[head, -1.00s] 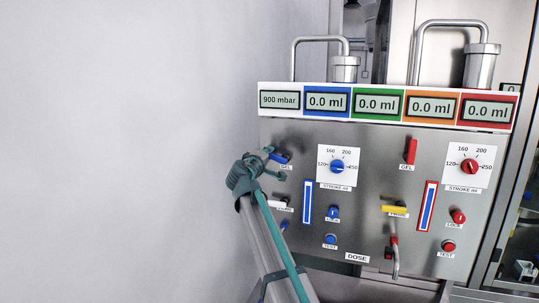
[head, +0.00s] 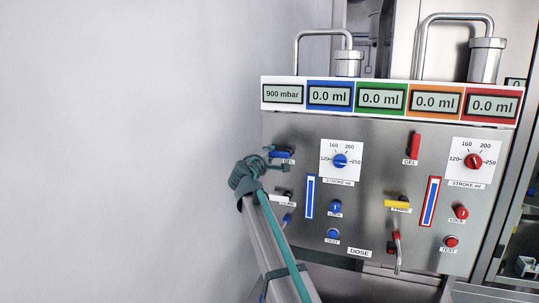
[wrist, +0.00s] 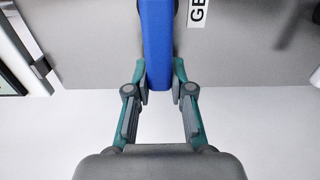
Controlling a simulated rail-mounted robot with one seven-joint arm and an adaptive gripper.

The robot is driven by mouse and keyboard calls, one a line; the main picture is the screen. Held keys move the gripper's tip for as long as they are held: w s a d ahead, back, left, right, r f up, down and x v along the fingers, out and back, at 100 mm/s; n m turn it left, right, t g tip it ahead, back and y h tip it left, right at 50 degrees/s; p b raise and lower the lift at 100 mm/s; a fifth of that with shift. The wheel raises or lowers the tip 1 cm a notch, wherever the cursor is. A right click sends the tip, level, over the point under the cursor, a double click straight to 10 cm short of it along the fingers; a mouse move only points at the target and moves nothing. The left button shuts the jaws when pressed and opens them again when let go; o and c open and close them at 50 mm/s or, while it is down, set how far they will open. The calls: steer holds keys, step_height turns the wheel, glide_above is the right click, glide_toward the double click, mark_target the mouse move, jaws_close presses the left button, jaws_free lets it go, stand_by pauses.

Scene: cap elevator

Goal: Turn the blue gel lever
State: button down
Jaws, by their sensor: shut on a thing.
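The blue gel lever (head: 280,155) sits at the upper left of the metal control panel, beside its GEL label (head: 288,161), and lies about level. In the wrist view the blue lever (wrist: 157,45) comes down between my fingertips, with part of the GEL label to its right. My gripper (head: 276,159) reaches the lever from the lower left in the head view. In the wrist view my gripper (wrist: 159,78) has its fingers on both sides of the lever's end, shut on it. The lever's pivot is not clear in either view.
A red gel lever (head: 413,145) stands upright further right. A blue stroke dial (head: 340,161) is right of my gripper. A small white-labelled lever (head: 284,197) and a blue knob (head: 287,219) are below it. The space left of the panel is clear.

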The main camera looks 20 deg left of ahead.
steer(key=c, duration=1)
jaws_free()
steer(key=shift+s, duration=0.1)
steer(key=s+d, duration=0.1)
steer(key=s, duration=1)
steer(key=shift+s, duration=0.4)
